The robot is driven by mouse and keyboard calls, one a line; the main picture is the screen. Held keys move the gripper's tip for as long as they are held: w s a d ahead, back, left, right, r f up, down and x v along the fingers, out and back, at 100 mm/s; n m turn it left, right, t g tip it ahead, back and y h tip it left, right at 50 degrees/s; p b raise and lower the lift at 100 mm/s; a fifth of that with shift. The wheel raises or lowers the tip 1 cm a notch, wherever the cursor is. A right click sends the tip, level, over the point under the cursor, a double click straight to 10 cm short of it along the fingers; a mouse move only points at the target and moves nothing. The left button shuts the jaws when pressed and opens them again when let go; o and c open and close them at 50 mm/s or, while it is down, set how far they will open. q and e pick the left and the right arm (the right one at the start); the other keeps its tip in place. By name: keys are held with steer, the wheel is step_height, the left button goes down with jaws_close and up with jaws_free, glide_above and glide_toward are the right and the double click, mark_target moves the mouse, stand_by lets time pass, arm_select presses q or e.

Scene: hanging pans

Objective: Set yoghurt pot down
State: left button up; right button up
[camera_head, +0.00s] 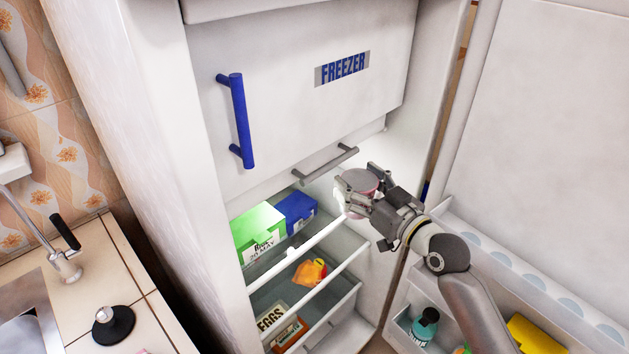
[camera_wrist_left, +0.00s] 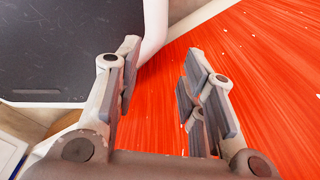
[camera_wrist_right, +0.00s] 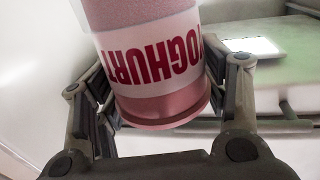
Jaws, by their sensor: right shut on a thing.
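The yoghurt pot (camera_wrist_right: 155,65) is pink with a white band and red lettering, which reads upside down in the right wrist view. My right gripper (camera_wrist_right: 165,95) is shut around its sides. In the head view the pot (camera_head: 361,179) shows a pale round end facing up, and my right gripper (camera_head: 364,192) holds it in the fridge opening, near the front of the top shelf (camera_head: 318,236). I cannot tell whether the pot touches the shelf. My left gripper (camera_wrist_left: 158,88) is open and empty in the left wrist view, above a red streaked surface.
A green box (camera_head: 257,232) and a blue box (camera_head: 296,210) stand on the shelf's left. An orange-yellow item (camera_head: 310,271) and an egg box (camera_head: 271,318) lie below. The open door (camera_head: 560,150) is at right, the freezer front (camera_head: 290,90) above.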

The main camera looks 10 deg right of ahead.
steer(key=s+a+p+x, duration=0.1)
steer(key=a+p+x, duration=0.1)
steer(key=x, duration=0.8)
steer(key=f, duration=0.3)
steer(key=w+f+b, duration=0.1)
steer(key=f, duration=0.1)
steer(key=shift+w+a+f, duration=0.1)
steer(key=shift+a+f, duration=0.05)
steer(key=shift+f, duration=0.25)
steer(key=shift+w+a+f, duration=0.15)
steer(key=shift+w+f, duration=0.1)
steer(key=shift+f, duration=0.3)
steer(key=o, duration=1.2)
steer(key=shift+f+b, duration=0.15)
steer(key=shift+b, duration=0.15)
steer(key=shift+s, duration=0.1)
